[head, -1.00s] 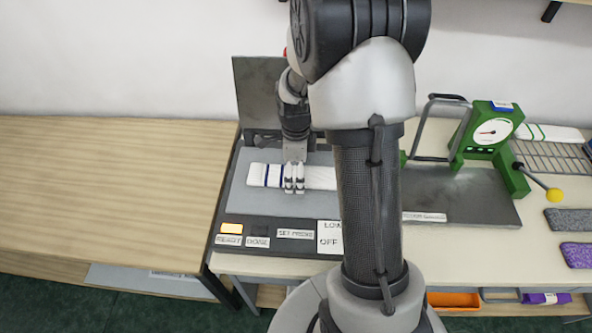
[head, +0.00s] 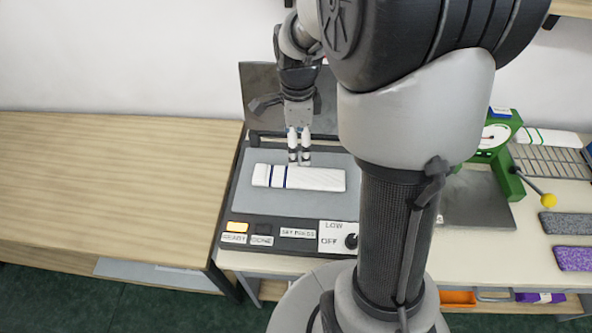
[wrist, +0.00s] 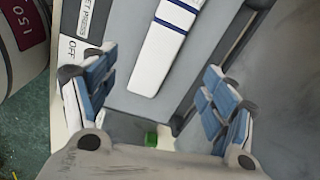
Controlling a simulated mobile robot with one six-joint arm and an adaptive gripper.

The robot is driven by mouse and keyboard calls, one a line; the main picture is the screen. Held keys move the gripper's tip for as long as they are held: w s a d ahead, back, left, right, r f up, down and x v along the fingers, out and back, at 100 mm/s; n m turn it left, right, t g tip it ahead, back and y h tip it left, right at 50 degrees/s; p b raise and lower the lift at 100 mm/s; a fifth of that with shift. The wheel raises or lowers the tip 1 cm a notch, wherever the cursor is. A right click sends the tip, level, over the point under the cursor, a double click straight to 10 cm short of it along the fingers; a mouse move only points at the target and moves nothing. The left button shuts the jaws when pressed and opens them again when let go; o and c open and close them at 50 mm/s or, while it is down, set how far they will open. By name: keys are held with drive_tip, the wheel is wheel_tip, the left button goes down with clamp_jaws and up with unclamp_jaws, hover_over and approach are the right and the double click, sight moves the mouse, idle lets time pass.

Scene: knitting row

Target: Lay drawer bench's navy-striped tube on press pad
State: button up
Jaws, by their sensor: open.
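The white tube with navy stripes (head: 315,179) lies flat on the grey press pad (head: 300,208), its striped end to the left. In the wrist view the tube (wrist: 167,45) also lies on the pad (wrist: 125,97), beyond my fingers and apart from them. My gripper (head: 299,156) is above and just behind the tube in the head view, fingers pointing down. In the wrist view my gripper (wrist: 158,95) is spread wide with nothing between its blue-padded fingers.
The press's raised plate (head: 262,84) stands behind the pad. Its front panel has a lit orange READY lamp (head: 237,227) and a dial (head: 351,241). A green gauge device (head: 494,140) with a yellow-knobbed lever stands right. The wooden bench top (head: 110,180) at left is clear.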

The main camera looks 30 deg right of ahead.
drive_tip(key=s+a+r+n+t, duration=0.2)
drive_tip(key=s+a+r+n, duration=0.3)
drive_tip(key=s+n, duration=0.4)
drive_tip(key=s+a+r+n+t, duration=0.2)
drive_tip(key=s+a+r+n, duration=0.4)
drive_tip(key=s+n, duration=0.3)
drive_tip(key=r+n, duration=0.1)
drive_tip(key=n, duration=0.3)
drive_tip(key=shift+s+n, duration=0.4)
